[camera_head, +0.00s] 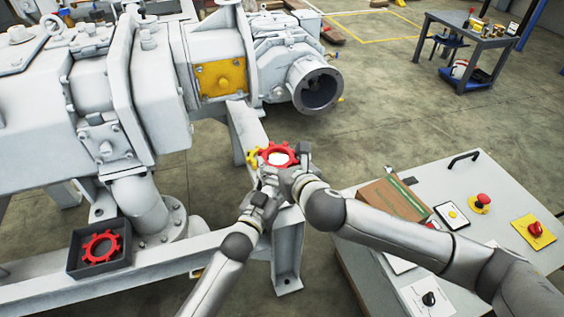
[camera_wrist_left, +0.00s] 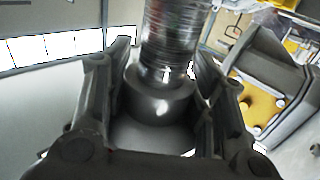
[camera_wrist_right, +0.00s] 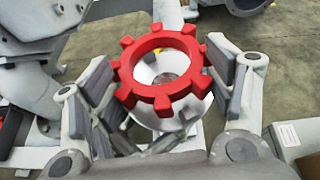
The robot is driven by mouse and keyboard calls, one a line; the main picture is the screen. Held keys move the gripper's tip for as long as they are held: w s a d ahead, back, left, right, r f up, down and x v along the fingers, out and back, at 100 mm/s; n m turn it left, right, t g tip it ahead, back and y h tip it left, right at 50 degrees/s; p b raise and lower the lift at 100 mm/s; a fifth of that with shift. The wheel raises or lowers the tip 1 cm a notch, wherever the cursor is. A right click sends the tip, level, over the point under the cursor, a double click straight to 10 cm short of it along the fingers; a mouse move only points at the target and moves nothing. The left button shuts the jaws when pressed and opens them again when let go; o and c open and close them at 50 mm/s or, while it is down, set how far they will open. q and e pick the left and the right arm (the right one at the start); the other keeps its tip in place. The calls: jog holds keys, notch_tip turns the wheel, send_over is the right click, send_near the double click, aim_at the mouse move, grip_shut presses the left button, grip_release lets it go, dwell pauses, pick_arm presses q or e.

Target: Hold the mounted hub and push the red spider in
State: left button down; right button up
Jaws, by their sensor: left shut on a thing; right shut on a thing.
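The red spider (camera_head: 278,153), a toothed ring, is in front of the machine in the head view, with a small yellow toothed part (camera_head: 253,158) close at its left. In the right wrist view the spider (camera_wrist_right: 126,84) lies over a pale round part, and the fingers of my right gripper (camera_wrist_right: 160,95) are on both sides. My right gripper (camera_head: 290,171) is shut on the spider. My left gripper (camera_head: 264,181) is just below left, shut on a shiny round metal hub (camera_wrist_left: 160,105) with a ribbed shaft above it.
A second red toothed ring (camera_head: 87,247) lies in a dark tray (camera_head: 72,262) on the frame at the left. The large grey machine (camera_head: 150,80) stands behind. A bench (camera_head: 490,200) with a cardboard box (camera_head: 395,197) and red buttons is at the right.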

aim_at(283, 151)
jog(key=shift+s+d+f, duration=0.1)
jog(key=shift+d+f, duration=0.05)
jog(key=shift+f, duration=0.35)
jog(key=shift+s+d+f, duration=0.1)
jog(key=shift+d+f, duration=0.05)
jog(key=shift+f, duration=0.3)
jog(key=shift+a, duration=0.2)
dwell(1.2)
jog(key=shift+f, duration=0.2)
dwell(0.6)
jog(key=shift+s+d+h, duration=0.2)
jog(key=shift+d+h, duration=0.1)
jog(key=shift+d, duration=0.1)
dwell(1.3)
jog(key=shift+f, duration=0.25)
jog(key=r, duration=0.7)
jog(key=shift+w+a, duration=0.3)
jog(key=shift+a, duration=0.05)
jog(key=shift+r, duration=0.1)
jog(key=shift+a+f, duration=0.1)
jog(key=shift+f, duration=2.1)
